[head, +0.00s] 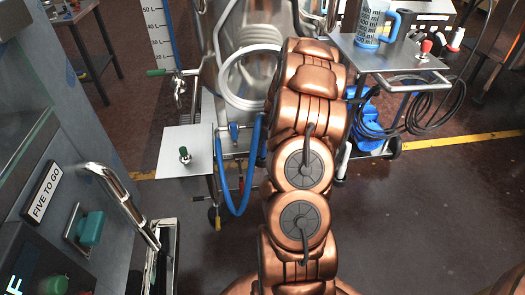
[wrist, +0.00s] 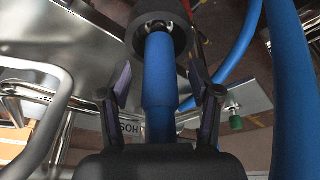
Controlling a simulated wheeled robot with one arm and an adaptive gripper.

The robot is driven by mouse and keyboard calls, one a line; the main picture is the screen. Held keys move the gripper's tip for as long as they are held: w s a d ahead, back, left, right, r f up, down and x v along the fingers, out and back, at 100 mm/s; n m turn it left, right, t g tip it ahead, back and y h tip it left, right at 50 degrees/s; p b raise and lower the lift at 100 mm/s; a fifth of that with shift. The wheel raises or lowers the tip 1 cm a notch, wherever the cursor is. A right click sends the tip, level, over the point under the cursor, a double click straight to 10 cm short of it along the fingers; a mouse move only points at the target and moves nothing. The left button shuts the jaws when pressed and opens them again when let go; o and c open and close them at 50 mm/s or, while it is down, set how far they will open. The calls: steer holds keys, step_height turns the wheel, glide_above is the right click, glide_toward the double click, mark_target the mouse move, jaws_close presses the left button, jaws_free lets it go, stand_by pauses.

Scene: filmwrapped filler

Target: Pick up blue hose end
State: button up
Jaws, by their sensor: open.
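The blue hose end (wrist: 160,75) runs up the middle of the wrist view, its top at a dark round fitting (wrist: 178,20). My gripper (wrist: 161,88) is open, with one finger on each side of the hose end. Gaps show between the fingers and the hose end. In the head view a blue hose (head: 246,185) hangs in a loop left of my copper arm. My gripper and the hose end are hidden behind the arm there.
More blue hose (wrist: 290,90) passes close on the right in the wrist view. A metal tank (head: 250,75) stands behind my arm. A small steel shelf (head: 184,152) is at left, and a cart (head: 385,52) with a blue jug (head: 370,28) at right.

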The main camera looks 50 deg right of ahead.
steer(key=shift+x, duration=1.2)
jaws_close()
